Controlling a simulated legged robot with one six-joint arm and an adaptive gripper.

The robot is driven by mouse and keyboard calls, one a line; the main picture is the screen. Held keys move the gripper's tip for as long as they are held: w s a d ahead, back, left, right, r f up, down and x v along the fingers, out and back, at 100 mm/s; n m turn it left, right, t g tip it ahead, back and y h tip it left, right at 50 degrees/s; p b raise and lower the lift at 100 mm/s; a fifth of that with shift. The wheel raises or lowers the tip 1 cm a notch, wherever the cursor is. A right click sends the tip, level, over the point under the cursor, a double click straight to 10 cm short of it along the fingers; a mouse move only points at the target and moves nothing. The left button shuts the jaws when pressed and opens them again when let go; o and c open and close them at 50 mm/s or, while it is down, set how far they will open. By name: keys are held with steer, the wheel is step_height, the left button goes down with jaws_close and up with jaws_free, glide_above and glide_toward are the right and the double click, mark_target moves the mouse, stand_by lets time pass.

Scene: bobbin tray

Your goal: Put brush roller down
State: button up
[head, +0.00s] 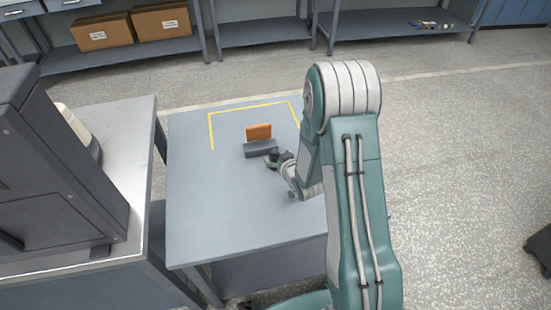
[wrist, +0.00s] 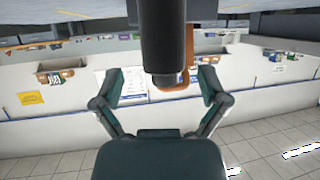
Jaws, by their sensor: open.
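A dark grey bar, which looks like the brush roller (head: 260,148), lies on the grey table inside the yellow-taped outline. In the wrist view the dark roller (wrist: 162,45) comes down from the top centre, end toward the camera. My gripper (head: 277,159) is at its right end in the head view. In the wrist view my gripper (wrist: 161,85) is open, with one finger on each side of the roller and visible gaps. An orange block (head: 258,132) stands just behind the roller; its edge shows beside the roller in the wrist view (wrist: 175,85).
The table (head: 215,215) is clear at its front and left. A bench (head: 125,150) with a dark machine (head: 60,160) stands at the left. Shelving with cardboard boxes (head: 160,20) runs along the back. Open floor lies to the right.

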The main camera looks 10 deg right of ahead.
steer(key=shift+w+a+f, duration=0.25)
steer(key=shift+w+a, duration=0.05)
steer(key=shift+w, duration=0.25)
steer(key=shift+w+a+f, duration=0.25)
steer(key=shift+w+a, duration=0.05)
steer(key=shift+w, duration=0.2)
steer(key=shift+d, duration=0.15)
steer(key=shift+d, duration=0.15)
steer(key=c, duration=1.2)
jaws_close()
steer(key=shift+a+r, duration=0.15)
steer(key=shift+a, duration=0.05)
